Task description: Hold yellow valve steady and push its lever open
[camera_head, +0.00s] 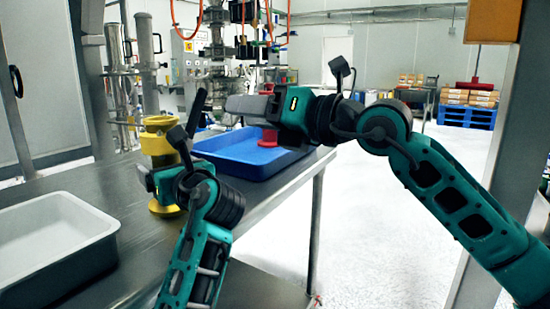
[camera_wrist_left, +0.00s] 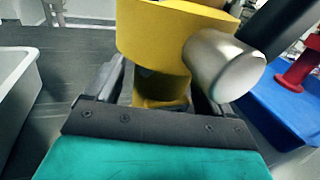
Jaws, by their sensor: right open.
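The yellow valve (camera_head: 158,143) stands upright on the metal table, with a dark lever (camera_head: 197,108) slanting up from its right side. In the left wrist view the valve's yellow body (camera_wrist_left: 150,45) fills the top middle, with a silver round stub (camera_wrist_left: 222,65) on its right. My left gripper (camera_head: 150,177) is at the valve's lower part, its two fingers (camera_wrist_left: 160,92) on either side of the narrow neck and seemingly shut on it. My right gripper (camera_head: 235,104) is open and empty, right of the lever and apart from it, above the blue tray.
A blue tray (camera_head: 235,165) with a red spool-like part (camera_head: 269,137) lies behind and right of the valve. A grey-white bin (camera_head: 50,230) stands at the front left. The table's right edge runs below the blue tray. Bare table lies between bin and valve.

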